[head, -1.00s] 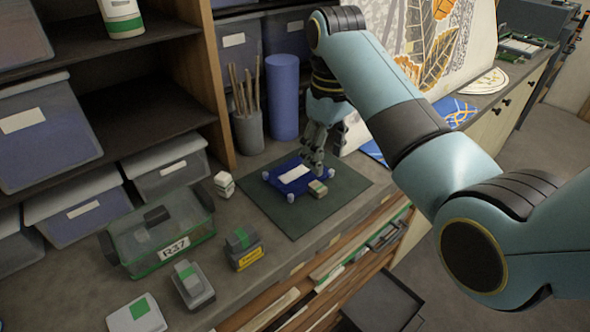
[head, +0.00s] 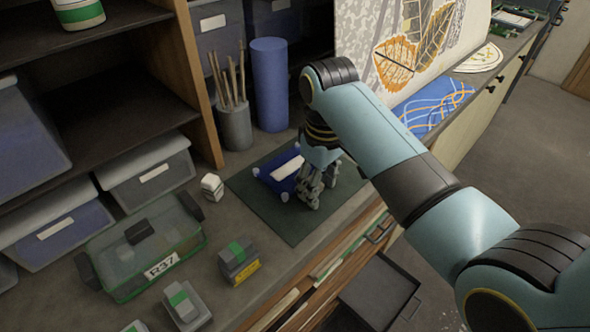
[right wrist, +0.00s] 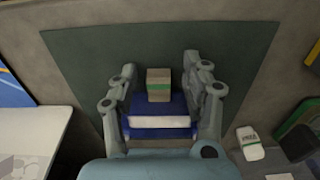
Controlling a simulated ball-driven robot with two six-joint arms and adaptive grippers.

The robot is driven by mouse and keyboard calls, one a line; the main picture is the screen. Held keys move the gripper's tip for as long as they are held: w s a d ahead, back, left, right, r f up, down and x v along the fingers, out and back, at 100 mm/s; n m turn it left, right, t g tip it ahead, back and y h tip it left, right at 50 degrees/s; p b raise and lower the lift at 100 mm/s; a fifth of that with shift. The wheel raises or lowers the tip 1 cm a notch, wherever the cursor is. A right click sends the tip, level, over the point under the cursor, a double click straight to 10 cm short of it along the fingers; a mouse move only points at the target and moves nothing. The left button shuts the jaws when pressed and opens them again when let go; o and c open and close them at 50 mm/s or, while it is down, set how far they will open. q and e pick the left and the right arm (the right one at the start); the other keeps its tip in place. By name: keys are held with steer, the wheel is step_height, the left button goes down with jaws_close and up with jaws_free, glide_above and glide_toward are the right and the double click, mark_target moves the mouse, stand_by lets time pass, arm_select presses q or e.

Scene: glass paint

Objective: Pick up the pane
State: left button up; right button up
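A dark blue slab (head: 275,178) with a white strip across its top and pale corner pieces lies on a dark green mat (head: 290,225). I cannot tell for sure whether this is the pane. My right gripper (head: 310,198) is low over the mat at the slab's right end, hiding part of it. In the right wrist view, its fingers are open, one on each side of the blue slab (right wrist: 143,107) and a small tan block with a green band (right wrist: 159,85). Nothing is clearly gripped. My left gripper does not show.
A lidded box marked R37 (head: 145,250), a grey-green block (head: 239,260) and a small white block (head: 212,187) stand left of the mat. A brush cup (head: 235,125) and blue cylinder (head: 270,85) stand behind. A blue patterned sheet (head: 432,105) lies right. A drawer (head: 380,290) is open.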

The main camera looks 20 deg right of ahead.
steer(key=shift+c, duration=1.2)
steer(key=shift+w, duration=0.15)
steer(key=shift+c, duration=1)
jaws_close()
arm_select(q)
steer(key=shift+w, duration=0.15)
arm_select(e)
steer(key=shift+w+r, duration=0.1)
